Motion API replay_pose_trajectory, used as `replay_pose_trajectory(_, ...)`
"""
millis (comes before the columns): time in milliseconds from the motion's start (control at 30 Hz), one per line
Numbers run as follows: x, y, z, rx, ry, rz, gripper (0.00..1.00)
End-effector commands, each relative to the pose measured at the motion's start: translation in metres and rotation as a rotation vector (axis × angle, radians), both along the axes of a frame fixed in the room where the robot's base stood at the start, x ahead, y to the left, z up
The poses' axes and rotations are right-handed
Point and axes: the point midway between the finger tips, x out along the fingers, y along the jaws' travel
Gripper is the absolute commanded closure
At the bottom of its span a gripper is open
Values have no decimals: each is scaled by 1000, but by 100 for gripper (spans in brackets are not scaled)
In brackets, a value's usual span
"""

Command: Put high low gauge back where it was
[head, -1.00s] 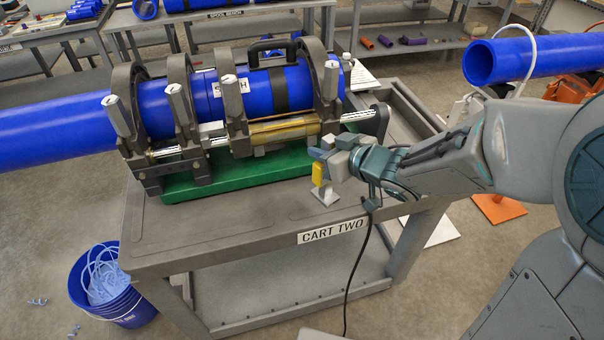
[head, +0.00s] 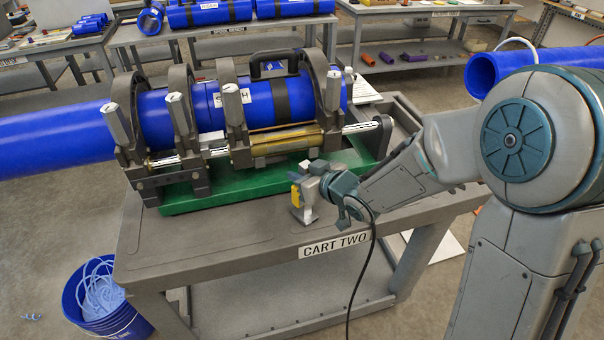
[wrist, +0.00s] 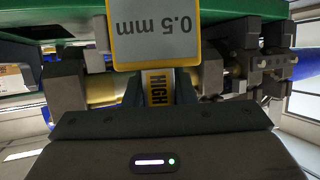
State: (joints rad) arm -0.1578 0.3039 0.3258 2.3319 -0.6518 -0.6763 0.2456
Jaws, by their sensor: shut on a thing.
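The high low gauge is a small yellow tool (head: 296,195) at the front right of the cart top in the head view. In the wrist view the gauge (wrist: 156,88) shows a yellow-edged grey display reading "0.5 mm" upside down, with a "HIGH" label between the fingers. I cannot tell whether the gauge touches the stand.
Cart two (head: 195,232) carries the fusion machine on a green base (head: 230,191), clamping a blue pipe (head: 50,140) close behind my gripper. The cart top left of the stand is clear. A blue bucket (head: 125,320) stands on the floor at left.

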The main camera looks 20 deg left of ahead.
Motion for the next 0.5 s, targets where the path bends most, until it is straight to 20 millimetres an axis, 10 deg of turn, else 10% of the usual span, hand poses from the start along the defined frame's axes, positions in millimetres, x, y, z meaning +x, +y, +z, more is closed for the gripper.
replay_pose_trajectory(133,0,0,-4,1,-1,0,100)
replay_pose_trajectory(167,0,0,-4,0,0,0,71)
replay_pose_trajectory(233,0,0,-3,0,0,0,55)
replay_pose_trajectory(500,0,0,-2,0,0,0,55)
